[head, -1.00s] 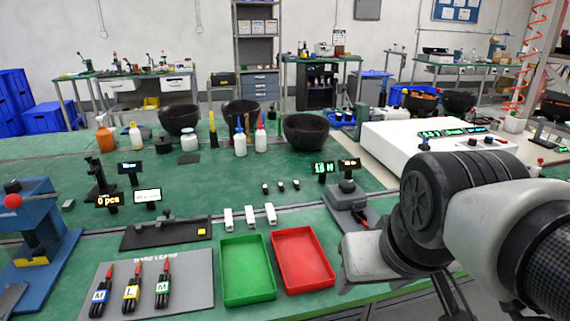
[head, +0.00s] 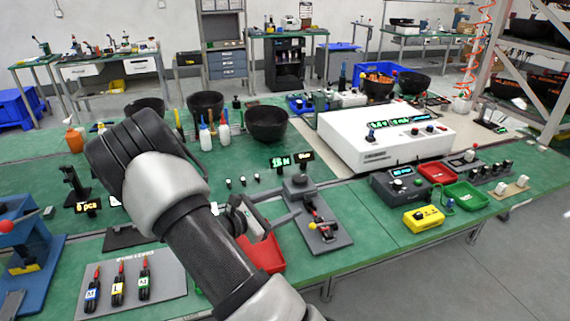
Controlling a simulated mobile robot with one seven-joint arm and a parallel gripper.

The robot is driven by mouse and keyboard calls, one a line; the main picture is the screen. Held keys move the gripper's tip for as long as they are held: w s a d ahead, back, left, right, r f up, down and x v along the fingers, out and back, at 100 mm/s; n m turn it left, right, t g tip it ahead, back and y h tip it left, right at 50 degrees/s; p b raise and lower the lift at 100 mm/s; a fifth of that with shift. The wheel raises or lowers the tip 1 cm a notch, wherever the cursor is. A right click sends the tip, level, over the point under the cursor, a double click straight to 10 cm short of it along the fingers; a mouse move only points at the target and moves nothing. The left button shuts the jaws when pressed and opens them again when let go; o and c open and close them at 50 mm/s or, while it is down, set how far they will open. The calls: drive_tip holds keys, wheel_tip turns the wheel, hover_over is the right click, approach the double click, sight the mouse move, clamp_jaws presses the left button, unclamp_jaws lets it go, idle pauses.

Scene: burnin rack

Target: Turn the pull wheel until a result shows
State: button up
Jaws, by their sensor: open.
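The grey pull tester (head: 338,238) stands near the front edge of the green bench in the head view. A dark round part (head: 298,180) sits on top of its rear block and may be the pull wheel. A dark lead piece with red (head: 314,212) lies along its base. A green display (head: 278,163) behind it seems to read 18 N; an amber display (head: 303,157) beside it is too small to read. My gripper (head: 292,205) is open and empty, its fingers pointing right at the tester's left side. I cannot tell whether they touch it.
A board with several leads (head: 172,285) lies at front left. A white instrument (head: 385,145) and a yellow box (head: 424,219) stand to the right. The bench between tester and yellow box is clear.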

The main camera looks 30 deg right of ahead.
sight(296, 182)
drive_tip(key=w+f+n+t, duration=0.1)
drive_tip(key=n, duration=0.1)
drive_tip(key=w+f+n+t+p, duration=0.1)
drive_tip(key=w+n+t, duration=0.1)
drive_tip(key=w+a+f+n+t, duration=0.1)
drive_tip(key=w+n, duration=0.1)
drive_tip(key=shift+f+t+p, duration=0.3)
drive_tip(key=shift+f+t, duration=0.1)
drive_tip(key=shift+w+d+f+n, duration=0.1)
drive_tip(key=shift+d+n, duration=0.1)
drive_tip(key=shift+n, duration=0.1)
drive_tip(key=x, duration=1.7)
drive_tip(key=shift+r, duration=0.3)
drive_tip(key=shift+c, duration=0.4)
drive_tip(key=c, duration=1)
drive_tip(key=shift+f, duration=0.1)
